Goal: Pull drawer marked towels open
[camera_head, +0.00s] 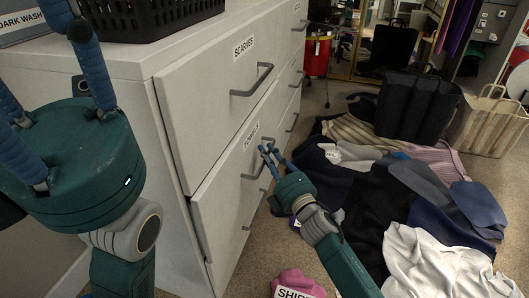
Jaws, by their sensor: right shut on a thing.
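The white dresser (150,72) stands in the middle left. Its drawer marked towels (222,190) is below the drawer marked scarves (210,85). The towels drawer has a grey bar handle (253,172). My right gripper (267,152) is at this handle with its blue fingers shut on it; the exact contact is small and partly hidden.
A black basket (150,15) stands on the dresser beside a dark wash box (25,22). Clothes (385,195) cover the floor at right, with a pink labelled item (297,282) in front. A black bin (418,105), striped bag (490,122) and red bucket (317,55) stand behind.

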